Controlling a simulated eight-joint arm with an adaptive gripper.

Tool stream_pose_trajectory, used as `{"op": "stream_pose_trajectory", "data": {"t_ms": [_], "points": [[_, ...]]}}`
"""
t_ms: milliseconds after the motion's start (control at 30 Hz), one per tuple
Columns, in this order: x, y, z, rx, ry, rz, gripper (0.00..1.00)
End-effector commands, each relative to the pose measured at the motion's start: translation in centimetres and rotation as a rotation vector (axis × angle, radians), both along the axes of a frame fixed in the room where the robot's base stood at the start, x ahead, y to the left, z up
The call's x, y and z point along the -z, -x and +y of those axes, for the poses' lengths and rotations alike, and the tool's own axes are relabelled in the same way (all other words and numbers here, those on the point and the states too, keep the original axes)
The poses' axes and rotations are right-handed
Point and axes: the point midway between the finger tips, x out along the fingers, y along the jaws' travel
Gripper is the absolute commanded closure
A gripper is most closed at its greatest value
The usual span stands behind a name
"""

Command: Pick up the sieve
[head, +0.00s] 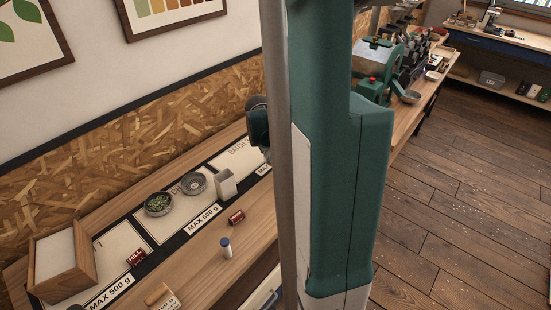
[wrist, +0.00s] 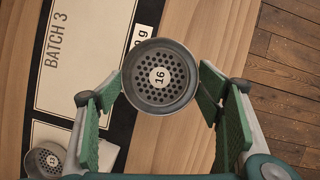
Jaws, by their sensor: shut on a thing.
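The round grey metal sieve (wrist: 160,97) marked 16, with dark holes in its base, is between the green fingers of my gripper (wrist: 160,88) in the wrist view. My gripper is shut on its two sides. It looks larger than the sieve (wrist: 46,159) marked 13 at the lower left, so it appears held above the table. In the head view my arm hides the held sieve and the fingers. A grey sieve (head: 194,194) and a round dish with green contents (head: 158,212) rest on the table there.
The wooden table (head: 200,270) carries white batch cards, a beige open box (head: 225,186), a red tin (head: 236,217), a blue-capped vial (head: 226,248) and a wooden tray (head: 88,253). In the wrist view the wooden floor (wrist: 285,60) shows beyond the table's right edge.

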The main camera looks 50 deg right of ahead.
Motion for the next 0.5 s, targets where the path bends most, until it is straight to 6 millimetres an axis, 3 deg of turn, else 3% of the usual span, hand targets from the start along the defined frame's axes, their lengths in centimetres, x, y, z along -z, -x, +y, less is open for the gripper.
{"op": "stream_pose_trajectory", "data": {"t_ms": [500], "points": [[-0.97, -0.02, -0.01, 0.0, 0.0, 0.0, 0.47]]}}
